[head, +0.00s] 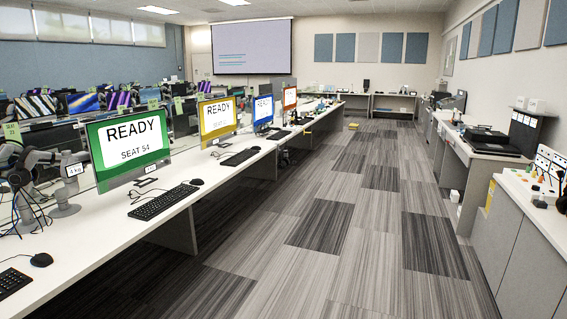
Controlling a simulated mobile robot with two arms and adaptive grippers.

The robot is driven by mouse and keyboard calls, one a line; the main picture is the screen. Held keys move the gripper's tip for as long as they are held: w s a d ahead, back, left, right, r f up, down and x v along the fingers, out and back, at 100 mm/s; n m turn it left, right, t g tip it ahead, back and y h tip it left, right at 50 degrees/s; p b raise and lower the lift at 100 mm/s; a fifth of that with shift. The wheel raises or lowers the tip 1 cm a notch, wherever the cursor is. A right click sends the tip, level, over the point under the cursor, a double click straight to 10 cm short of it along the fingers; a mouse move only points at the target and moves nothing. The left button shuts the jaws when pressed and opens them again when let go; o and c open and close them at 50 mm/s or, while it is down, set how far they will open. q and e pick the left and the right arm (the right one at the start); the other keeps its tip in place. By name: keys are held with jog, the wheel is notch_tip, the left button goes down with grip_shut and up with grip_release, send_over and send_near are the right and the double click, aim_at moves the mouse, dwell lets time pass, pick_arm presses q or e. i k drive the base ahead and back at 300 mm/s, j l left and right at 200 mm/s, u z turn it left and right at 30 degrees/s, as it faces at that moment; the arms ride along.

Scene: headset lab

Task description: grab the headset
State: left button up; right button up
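I cannot make out a headset with certainty in the head view. A small dark object (561,203) sits at the right edge on the right counter, partly cut off, and I cannot tell what it is. Neither of my grippers shows in this view.
A long white desk (110,235) on the left holds monitors, including a green READY one (128,143), keyboards (164,201) and a grey jointed arm (62,192) with black cables. A white-topped counter (520,192) lines the right. The striped carpet aisle (330,220) between them is clear.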

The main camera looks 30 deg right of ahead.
aim_at(282, 163)
jog(key=i+l+z, duration=0.45)
jog(key=l, duration=0.15)
jog(key=i+l+z, duration=0.9)
jog(key=i, duration=0.15)
jog(key=i+z, duration=0.45)
jog(key=i, duration=3.75)
jog(key=i+u, duration=0.2)
jog(key=i, duration=0.25)
jog(key=i+u, duration=0.25)
jog(key=i, duration=0.2)
jog(key=i+l+u, duration=0.2)
jog(key=i, duration=0.25)
jog(key=i+l+u, duration=0.25)
jog(key=i, duration=0.2)
